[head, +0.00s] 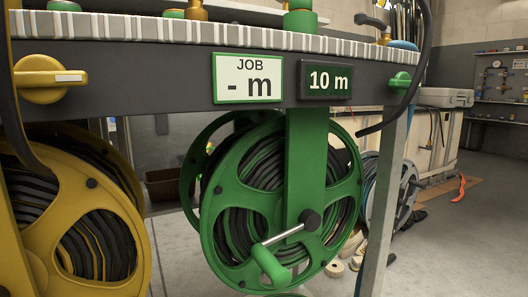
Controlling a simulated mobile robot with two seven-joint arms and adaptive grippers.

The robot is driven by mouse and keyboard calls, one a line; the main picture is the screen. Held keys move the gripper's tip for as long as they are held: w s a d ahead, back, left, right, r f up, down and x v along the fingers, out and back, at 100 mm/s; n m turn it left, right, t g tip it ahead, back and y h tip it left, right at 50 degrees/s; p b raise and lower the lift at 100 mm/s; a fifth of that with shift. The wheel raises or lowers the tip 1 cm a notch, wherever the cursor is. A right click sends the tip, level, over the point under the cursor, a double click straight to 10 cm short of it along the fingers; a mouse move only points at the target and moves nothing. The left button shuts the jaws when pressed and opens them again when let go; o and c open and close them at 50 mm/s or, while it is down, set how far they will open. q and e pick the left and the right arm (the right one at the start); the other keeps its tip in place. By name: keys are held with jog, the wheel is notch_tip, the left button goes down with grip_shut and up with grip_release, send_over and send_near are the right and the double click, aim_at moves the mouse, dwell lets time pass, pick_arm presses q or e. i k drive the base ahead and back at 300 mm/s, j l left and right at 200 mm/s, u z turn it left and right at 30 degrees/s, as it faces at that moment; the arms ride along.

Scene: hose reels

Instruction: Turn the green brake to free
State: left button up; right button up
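A green knob (401,80), which looks like the green brake, sits on the right end of the dark front panel, seen at an angle. Its setting cannot be read clearly. The green hose reel (228,196) hangs below the panel, with dark hose wound on it and a crank with a green handle (271,267) at its front. Neither of my grippers shows in the head view.
A yellow knob (41,79) with a white bar and a yellow reel (138,235) are at the left. Signs read "JOB - m" (248,79) and "10 m" (325,80). A dark hose (421,50) hangs close to the green knob. A grey reel (407,190) stands behind.

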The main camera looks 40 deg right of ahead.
aim_at(400, 85)
jog(key=z, duration=1.8)
